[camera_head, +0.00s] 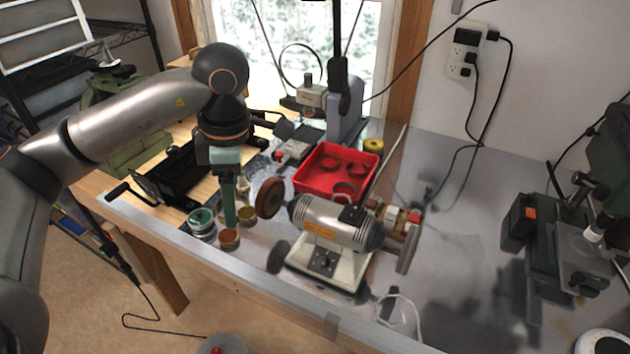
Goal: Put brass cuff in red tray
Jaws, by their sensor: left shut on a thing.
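My left gripper (229,222) points straight down at the front left of the bench and is shut. At its fingertips is a small round copper-brown piece, which looks like the brass cuff (229,239); the fingers cover part of it. I cannot tell whether it touches the bench. The red tray (314,181) lies farther back and to the right, behind the bench grinder. Several ring-shaped pieces (345,188) lie in it, with bare floor between them. My right gripper is not in view.
The bench grinder (335,222) stands right of the gripper and in front of the tray. A grey upright machine (345,105) stands behind the tray. Bare bench (455,230) lies to the right.

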